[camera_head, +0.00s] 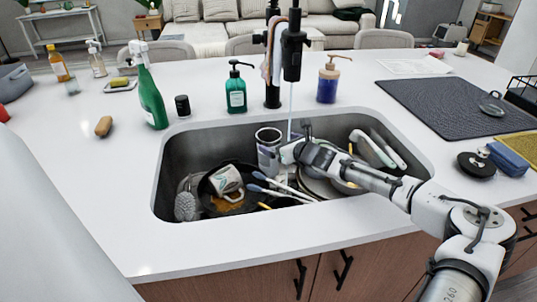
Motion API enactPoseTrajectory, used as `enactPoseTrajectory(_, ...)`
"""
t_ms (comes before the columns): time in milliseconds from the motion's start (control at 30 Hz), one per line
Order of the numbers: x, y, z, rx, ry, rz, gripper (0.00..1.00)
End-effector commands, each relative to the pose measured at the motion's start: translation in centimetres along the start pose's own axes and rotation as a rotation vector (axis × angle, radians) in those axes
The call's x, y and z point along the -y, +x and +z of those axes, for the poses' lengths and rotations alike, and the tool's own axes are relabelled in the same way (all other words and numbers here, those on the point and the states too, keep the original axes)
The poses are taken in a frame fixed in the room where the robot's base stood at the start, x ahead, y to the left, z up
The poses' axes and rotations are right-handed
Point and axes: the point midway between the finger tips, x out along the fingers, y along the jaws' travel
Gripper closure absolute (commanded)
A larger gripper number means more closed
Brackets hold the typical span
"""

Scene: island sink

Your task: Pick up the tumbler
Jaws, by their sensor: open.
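The tumbler looks to be the tall metallic cup (267,141) standing in the sink, with a dark open top and a pale side. Its lower part is hidden by other dishes. My gripper (293,143) reaches into the sink from the right, just to the right of the cup and close to it. It is open. Whether a finger touches the cup cannot be told from this view.
The sink (170,176) also holds a pan (214,201) with a mug (225,180), several utensils, a brush (186,205) and plates. The black faucet (272,82) rises behind the cup, with water running. Bottles stand along the counter; its front left is clear.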

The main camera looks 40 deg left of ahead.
Motion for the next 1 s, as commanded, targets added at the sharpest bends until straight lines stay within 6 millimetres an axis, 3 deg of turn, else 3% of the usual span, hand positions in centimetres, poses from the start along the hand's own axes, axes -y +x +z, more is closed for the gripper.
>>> enactPoseTrajectory(267, -0.1, 2.2, 0.0, -0.001, 0.001, 0.0, 0.0)
enactPoseTrajectory(533, -0.4, 5.9, -0.2, -0.002, 0.0, 0.001, 0.0)
enactPoseTrajectory(867, -0.3, 6.6, -0.4, 0.0, 0.001, -0.001, 0.0)
enactPoseTrajectory(1000, -0.3, 6.6, -0.4, 0.0, 0.001, -0.001, 0.16)
